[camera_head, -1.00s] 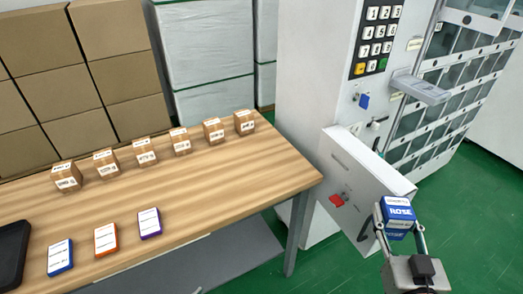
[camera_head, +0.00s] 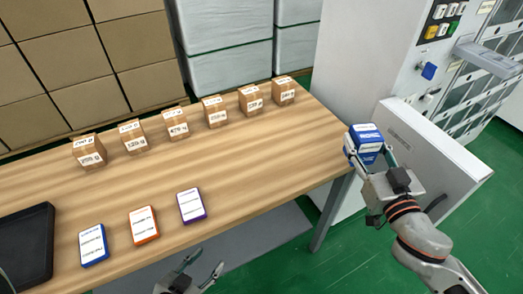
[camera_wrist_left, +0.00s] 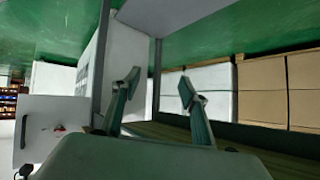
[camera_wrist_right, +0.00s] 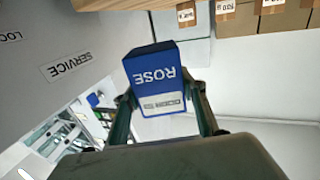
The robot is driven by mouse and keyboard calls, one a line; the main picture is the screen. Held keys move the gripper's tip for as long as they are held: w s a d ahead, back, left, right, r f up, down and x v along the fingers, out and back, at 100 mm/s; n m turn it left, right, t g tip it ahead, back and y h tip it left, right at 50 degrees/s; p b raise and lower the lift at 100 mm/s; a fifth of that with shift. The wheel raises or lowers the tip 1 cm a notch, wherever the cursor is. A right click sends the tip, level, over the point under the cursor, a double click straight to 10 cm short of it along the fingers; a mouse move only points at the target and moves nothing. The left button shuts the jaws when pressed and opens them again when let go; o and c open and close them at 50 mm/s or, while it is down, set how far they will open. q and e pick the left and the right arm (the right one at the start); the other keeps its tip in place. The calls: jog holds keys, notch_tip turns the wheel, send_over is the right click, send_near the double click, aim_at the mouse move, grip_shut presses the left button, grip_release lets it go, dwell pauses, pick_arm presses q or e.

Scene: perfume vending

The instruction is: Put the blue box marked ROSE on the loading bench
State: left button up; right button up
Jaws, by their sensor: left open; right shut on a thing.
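The blue box marked ROSE (camera_head: 366,138) has a white label and is held up near the right end of the bench. My right gripper (camera_head: 368,158) is shut on it. In the right wrist view the box (camera_wrist_right: 158,75) sits between the two fingers (camera_wrist_right: 165,105), its ROSE lettering upside down. The loading bench (camera_head: 265,160) has a wood-grain top. My left gripper (camera_head: 198,278) is open and empty, low at the front edge of the bench. Its spread fingers (camera_wrist_left: 158,90) show in the left wrist view with nothing between them.
Several small brown cartons (camera_head: 213,112) stand in a row along the back. Blue, orange (camera_head: 144,225) and purple flat boxes lie near the front, beside a black tray (camera_head: 25,250). The vending machine's open white door (camera_head: 435,150) is right of the bench. The middle of the bench is clear.

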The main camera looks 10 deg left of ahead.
jog(key=w+a+r+n+g+y+b, duration=0.3)
jog(key=a+r+n+g+y+b, duration=0.45)
jog(key=a+r, duration=0.7)
pick_arm(q)
notch_tip(320, 180, down, 6)
jog(key=b, duration=0.2)
pick_arm(e)
jog(key=y+b, duration=0.3)
send_over(292, 159)
notch_tip(292, 159, down, 16)
jog(key=shift+f+n, duration=0.45)
jog(key=shift+f, duration=0.25)
notch_tip(292, 159, down, 4)
jog(key=shift+r+b, duration=0.1)
jog(key=shift+b, duration=0.95)
jog(key=shift+f, duration=0.35)
jog(key=shift+r, duration=0.25)
jog(key=o, duration=1.2)
pick_arm(q)
jog(key=w+d+r+t+h, duration=0.1)
jog(key=w+d+r, duration=0.1)
jog(key=d+r, duration=0.3)
jog(key=shift+w+d+n+h, duration=0.25)
jog(key=shift+w+n+h, duration=0.15)
